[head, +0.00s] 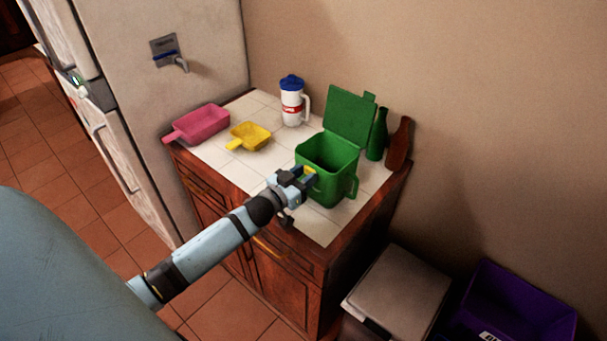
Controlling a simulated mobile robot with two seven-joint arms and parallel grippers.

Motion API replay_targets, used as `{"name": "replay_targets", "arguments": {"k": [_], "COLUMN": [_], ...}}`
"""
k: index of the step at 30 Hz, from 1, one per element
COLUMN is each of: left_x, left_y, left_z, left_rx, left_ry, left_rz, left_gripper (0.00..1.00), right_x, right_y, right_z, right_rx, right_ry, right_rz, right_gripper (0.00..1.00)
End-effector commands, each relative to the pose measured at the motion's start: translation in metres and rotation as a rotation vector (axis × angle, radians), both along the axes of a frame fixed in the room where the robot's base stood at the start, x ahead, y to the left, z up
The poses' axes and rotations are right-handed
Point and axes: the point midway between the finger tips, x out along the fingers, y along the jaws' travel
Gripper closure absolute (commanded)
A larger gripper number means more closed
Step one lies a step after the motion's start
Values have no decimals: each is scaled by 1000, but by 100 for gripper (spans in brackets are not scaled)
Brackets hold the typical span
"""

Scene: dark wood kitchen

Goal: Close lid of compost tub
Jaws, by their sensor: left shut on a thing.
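The green compost tub (330,184) stands on the white-tiled counter, with its opening facing up. Its green lid (350,116) is open and stands upright at the back of the tub, towards the wall. My left gripper (307,176) is at the tub's near left rim and is shut on the tub there. A small yellow patch shows at the fingertips; I cannot tell what it is. The fingers hide part of the near rim. My right gripper is not in view.
A green bottle (377,136) and a brown bottle (398,145) stand right of the lid, near the wall. A white jug (292,103) stands behind. A yellow scoop (250,136) and a pink scoop (200,124) lie left on the counter (325,229). A purple crate (515,305) is lower right.

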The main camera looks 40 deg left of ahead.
Motion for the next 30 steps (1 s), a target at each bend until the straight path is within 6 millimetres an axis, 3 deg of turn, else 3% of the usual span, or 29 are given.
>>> {"name": "replay_targets", "arguments": {"k": [6,7,10,22,30], "left_x": [0,0,0,-8,-61], "left_y": [0,0,0,1,7], "left_z": [0,0,0,-2,-3], "left_rx": [1,0,0,-1,-1], "left_ry": [-1,-1,-1,1,2], "left_rz": [0,0,0,-1,-1], "left_gripper": [100,59,36,36,36], "right_x": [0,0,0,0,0], "right_y": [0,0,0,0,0], "right_z": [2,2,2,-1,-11], "right_rx": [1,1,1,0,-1], "right_ry": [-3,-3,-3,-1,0], "right_rz": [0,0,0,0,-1], "right_gripper": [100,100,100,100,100]}}
